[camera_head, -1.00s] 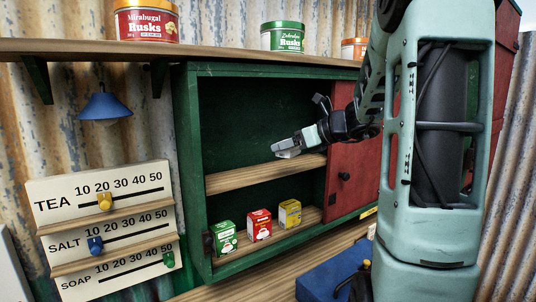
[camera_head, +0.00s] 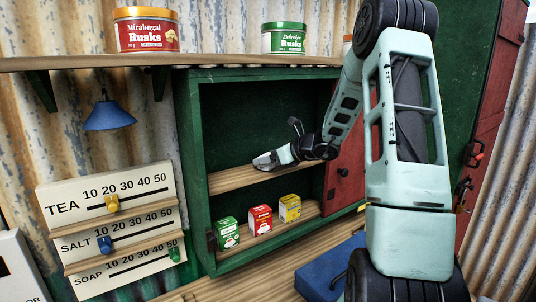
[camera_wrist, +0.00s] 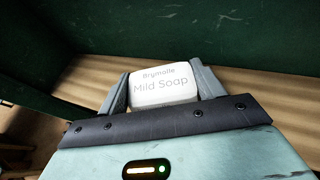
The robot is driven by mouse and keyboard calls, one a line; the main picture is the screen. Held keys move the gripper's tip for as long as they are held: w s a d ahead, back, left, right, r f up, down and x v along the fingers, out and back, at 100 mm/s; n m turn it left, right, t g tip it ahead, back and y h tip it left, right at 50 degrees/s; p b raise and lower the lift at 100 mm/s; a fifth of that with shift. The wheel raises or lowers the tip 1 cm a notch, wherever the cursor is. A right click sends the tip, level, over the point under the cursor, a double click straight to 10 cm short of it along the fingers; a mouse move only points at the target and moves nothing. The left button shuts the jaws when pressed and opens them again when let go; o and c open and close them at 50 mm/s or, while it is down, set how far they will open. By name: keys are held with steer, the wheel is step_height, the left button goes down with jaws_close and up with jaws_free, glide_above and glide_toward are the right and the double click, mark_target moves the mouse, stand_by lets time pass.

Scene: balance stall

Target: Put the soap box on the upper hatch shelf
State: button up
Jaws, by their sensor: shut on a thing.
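The soap box, white with "Brymolle Mild Soap" on it, shows in the wrist view (camera_wrist: 163,86) between the two grey fingers. My gripper (camera_head: 265,160) is shut on it; in the head view the fingers hide most of the box. The gripper reaches into the green hatch from the right, at the upper hatch shelf (camera_head: 228,181), a bare wooden board. The shelf also shows behind the box in the wrist view (camera_wrist: 262,88). I cannot tell whether the box touches the board.
The lower shelf holds a green box (camera_head: 227,232), a red box (camera_head: 259,219) and a yellow box (camera_head: 290,208). A red door (camera_head: 345,178) covers the hatch's right side. Rusks tins (camera_head: 146,30) stand on the ledge above. The upper shelf's left part is free.

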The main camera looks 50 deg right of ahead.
steer(key=shift+w+f, duration=0.1)
steer(key=shift+f, duration=0.15)
steer(key=o, duration=1)
steer(key=b+v, duration=0.3)
steer(key=v, duration=0.9)
